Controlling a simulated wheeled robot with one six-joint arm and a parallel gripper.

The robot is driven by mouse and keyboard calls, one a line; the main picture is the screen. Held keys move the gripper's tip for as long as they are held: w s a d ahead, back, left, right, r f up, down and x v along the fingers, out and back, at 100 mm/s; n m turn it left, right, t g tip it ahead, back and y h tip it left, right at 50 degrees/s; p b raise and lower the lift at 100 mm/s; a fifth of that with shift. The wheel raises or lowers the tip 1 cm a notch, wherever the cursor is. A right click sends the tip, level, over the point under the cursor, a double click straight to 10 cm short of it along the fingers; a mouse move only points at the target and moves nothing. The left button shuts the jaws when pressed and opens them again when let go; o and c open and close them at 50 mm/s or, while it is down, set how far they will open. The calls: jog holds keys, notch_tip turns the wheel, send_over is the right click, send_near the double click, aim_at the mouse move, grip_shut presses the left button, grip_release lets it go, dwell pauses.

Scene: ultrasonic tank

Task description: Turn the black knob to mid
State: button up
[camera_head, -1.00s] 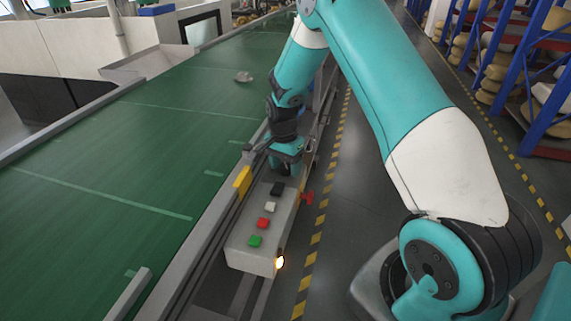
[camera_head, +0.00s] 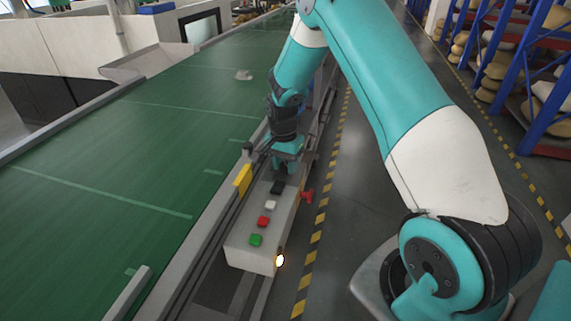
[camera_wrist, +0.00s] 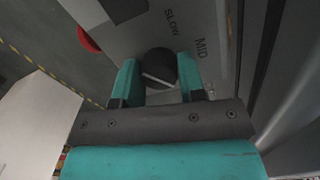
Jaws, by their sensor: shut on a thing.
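The black knob (camera_wrist: 158,65) is on the grey control box (camera_head: 262,247), with a white line across its face. In the wrist view, the printed words SLOW (camera_wrist: 172,20) and MID (camera_wrist: 201,47) lie beyond and to the right of it. The white line slants; I cannot tell which end is the pointer. My gripper (camera_wrist: 157,76) is shut on the knob, one teal finger on each side. In the head view my gripper (camera_head: 287,164) is at the far end of the box, hiding the knob there.
The box top carries black (camera_head: 277,187), white (camera_head: 271,205), red (camera_head: 263,221) and green (camera_head: 256,240) buttons. A red part (camera_head: 307,195) sticks out from the box's right side.

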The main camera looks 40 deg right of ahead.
aim_at(283, 166)
jog(key=n, duration=1)
jog(key=shift+n+t, duration=0.3)
dwell(0.4)
jog(key=o, duration=0.9)
jog(key=shift+s, duration=0.1)
jog(key=shift+o, duration=0.2)
jog(key=shift+r, duration=0.15)
notch_tip(283, 166, up, 17)
jog(key=b, duration=0.2)
jog(key=shift+a, duration=0.45)
